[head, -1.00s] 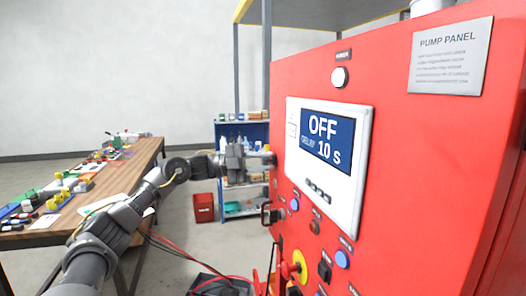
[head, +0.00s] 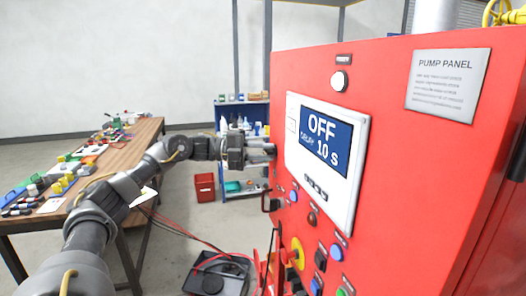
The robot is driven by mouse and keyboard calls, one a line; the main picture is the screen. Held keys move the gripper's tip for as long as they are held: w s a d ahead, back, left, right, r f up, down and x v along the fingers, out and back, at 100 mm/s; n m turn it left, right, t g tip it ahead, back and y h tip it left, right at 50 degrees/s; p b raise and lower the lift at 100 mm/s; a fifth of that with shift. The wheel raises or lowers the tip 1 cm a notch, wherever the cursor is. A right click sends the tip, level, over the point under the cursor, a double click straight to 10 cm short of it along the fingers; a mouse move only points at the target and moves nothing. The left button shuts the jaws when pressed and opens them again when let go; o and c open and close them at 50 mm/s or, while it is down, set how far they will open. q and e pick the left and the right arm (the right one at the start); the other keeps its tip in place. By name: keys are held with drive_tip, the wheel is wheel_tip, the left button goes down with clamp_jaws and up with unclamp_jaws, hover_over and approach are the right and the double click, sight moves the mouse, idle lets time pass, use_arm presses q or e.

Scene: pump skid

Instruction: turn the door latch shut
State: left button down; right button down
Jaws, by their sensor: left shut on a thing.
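The red pump panel (head: 410,165) fills the right half of the head view, with its screen reading OFF, DELAY 10 s. My left gripper (head: 268,153) reaches in from the left to the panel's left edge, level with the screen. Its two fingers are close together, one above the other, and shut on the door latch, which is small and mostly hidden between the fingertips. I cannot tell the latch's angle. A black handle (head: 270,199) sits on the same edge below the fingers. My right gripper is not in view.
A wooden bench (head: 130,165) with scattered small parts stands at the left. A blue shelf (head: 243,115) and a red bin (head: 205,187) are behind my gripper. A grey tray (head: 218,274) with red and black leads lies below. A yellow-red knob (head: 297,253) is low on the panel.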

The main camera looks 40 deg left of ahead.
use_arm(q)
drive_tip(key=c, duration=1.5)
unclamp_jaws()
drive_tip(key=b+v, duration=0.2)
drive_tip(key=v, duration=0.9)
drive_tip(key=shift+w, duration=0.1)
